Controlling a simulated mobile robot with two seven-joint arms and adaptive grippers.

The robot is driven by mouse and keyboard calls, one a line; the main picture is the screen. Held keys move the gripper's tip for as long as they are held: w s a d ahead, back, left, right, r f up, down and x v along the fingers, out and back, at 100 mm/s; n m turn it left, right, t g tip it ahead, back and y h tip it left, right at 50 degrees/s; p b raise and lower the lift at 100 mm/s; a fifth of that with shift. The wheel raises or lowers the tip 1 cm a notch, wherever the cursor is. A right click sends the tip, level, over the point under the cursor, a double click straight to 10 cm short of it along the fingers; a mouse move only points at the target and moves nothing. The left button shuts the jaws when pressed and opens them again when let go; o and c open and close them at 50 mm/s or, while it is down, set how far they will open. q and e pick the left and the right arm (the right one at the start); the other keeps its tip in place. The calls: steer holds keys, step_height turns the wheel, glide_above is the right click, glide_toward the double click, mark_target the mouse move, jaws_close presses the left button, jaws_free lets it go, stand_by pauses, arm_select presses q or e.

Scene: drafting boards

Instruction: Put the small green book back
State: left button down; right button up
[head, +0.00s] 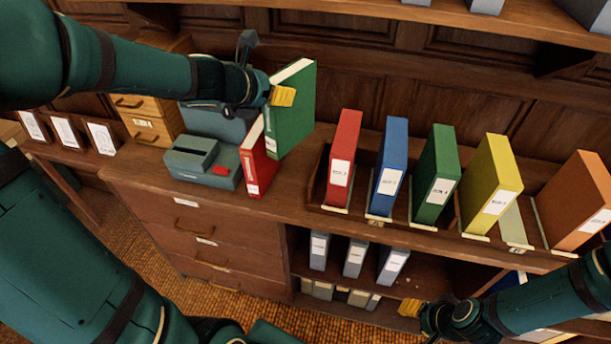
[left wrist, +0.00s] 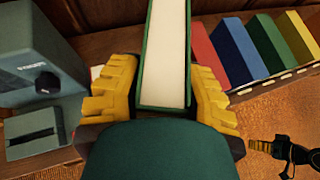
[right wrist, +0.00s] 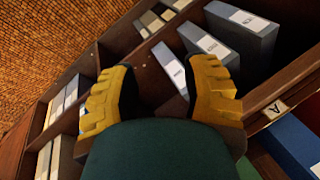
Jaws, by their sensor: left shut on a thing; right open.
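My left gripper (head: 283,96) is shut on a green book (head: 290,112) with a white label low on its spine. The book is upright and slightly tilted over the cabinet top, beside the grey machine. In the left wrist view its pale page edge (left wrist: 166,55) shows between the yellow fingers. Its lower end is partly hidden by a red book (head: 257,160), so I cannot tell whether it touches the top. Another green book (head: 435,172) stands in the rack between blue and yellow ones. My right gripper (head: 412,308) is open and empty by the lower shelf, also in the right wrist view (right wrist: 162,92).
The rack holds red (head: 343,155), blue (head: 389,165), yellow (head: 490,182) and orange books (head: 578,200). A gap (head: 513,222) lies between yellow and orange. The grey machine (head: 203,163) stands left of the loose red book. Grey binders (head: 355,256) fill part of the lower shelf.

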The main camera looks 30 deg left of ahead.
mark_target(282, 153)
arm_select(q)
steer(key=f+b, duration=0.9)
steer(key=f, duration=0.3)
steer(key=shift+w, duration=0.2)
steer(key=shift+f+b, duration=0.85)
steer(key=shift+f, duration=0.2)
step_height(282, 153, down, 4)
steer(key=shift+r+b, duration=0.1)
steer(key=shift+b, duration=1.15)
arm_select(e)
step_height(282, 153, down, 14)
steer(key=s, duration=0.1)
steer(key=shift+s+a+r+g, duration=0.2)
steer(key=shift+s+a+g, duration=0.05)
steer(key=shift+a+g, duration=0.05)
arm_select(q)
steer(key=c, duration=1)
jaws_free()
steer(key=shift+o, duration=0.2)
steer(key=shift+s+r, duration=0.1)
steer(key=shift+s, duration=0.05)
arm_select(e)
steer(key=shift+r, duration=0.1)
